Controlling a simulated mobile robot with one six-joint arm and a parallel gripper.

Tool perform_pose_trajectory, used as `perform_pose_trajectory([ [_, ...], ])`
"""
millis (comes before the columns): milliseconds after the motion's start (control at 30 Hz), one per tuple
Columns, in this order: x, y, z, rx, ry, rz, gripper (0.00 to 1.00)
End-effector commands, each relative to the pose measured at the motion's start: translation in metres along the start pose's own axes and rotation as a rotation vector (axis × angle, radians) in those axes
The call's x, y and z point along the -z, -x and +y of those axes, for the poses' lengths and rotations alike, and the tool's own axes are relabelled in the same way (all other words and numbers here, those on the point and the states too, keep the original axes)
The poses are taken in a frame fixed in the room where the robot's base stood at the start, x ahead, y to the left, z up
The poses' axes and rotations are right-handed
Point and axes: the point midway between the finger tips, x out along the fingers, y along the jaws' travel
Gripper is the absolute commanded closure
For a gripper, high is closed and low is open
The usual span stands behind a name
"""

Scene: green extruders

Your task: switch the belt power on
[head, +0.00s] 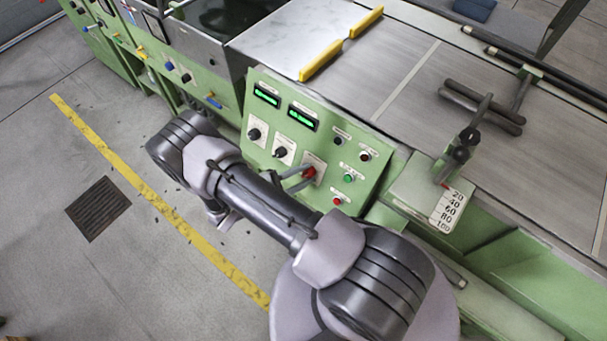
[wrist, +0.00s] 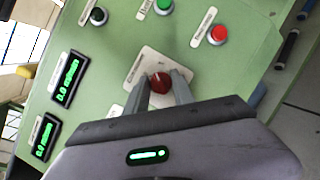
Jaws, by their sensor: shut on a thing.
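The green control panel (head: 262,90) faces me at the machine's side. A red rotary knob (head: 309,172) on a pale plate sits in its lower middle; it also shows in the wrist view (wrist: 160,82). My gripper (head: 298,178) reaches the panel, its two grey fingers on either side of the red knob and shut on it. In the wrist view the fingertips (wrist: 163,87) cover the knob's sides. The label on the knob's plate is too small to read. Two displays are lit green (head: 267,96), and in the wrist view one reads about 0.0 (wrist: 66,79).
Two black knobs (head: 254,134) sit left of the red one. A green button (head: 348,178) and a red button (head: 337,201) are close on its right. The conveyor belt (head: 400,65) lies above the panel. A scale plate (head: 450,208) stands at right. The floor at left is open.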

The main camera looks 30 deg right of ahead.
Motion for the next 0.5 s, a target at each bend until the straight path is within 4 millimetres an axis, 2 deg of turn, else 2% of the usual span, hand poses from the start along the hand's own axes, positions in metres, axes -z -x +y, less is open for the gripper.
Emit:
perform_pose_trajectory([
  [500, -0.0010, -0.0002, 0.0013, 0.129, -0.310, 0.017, 1.00],
])
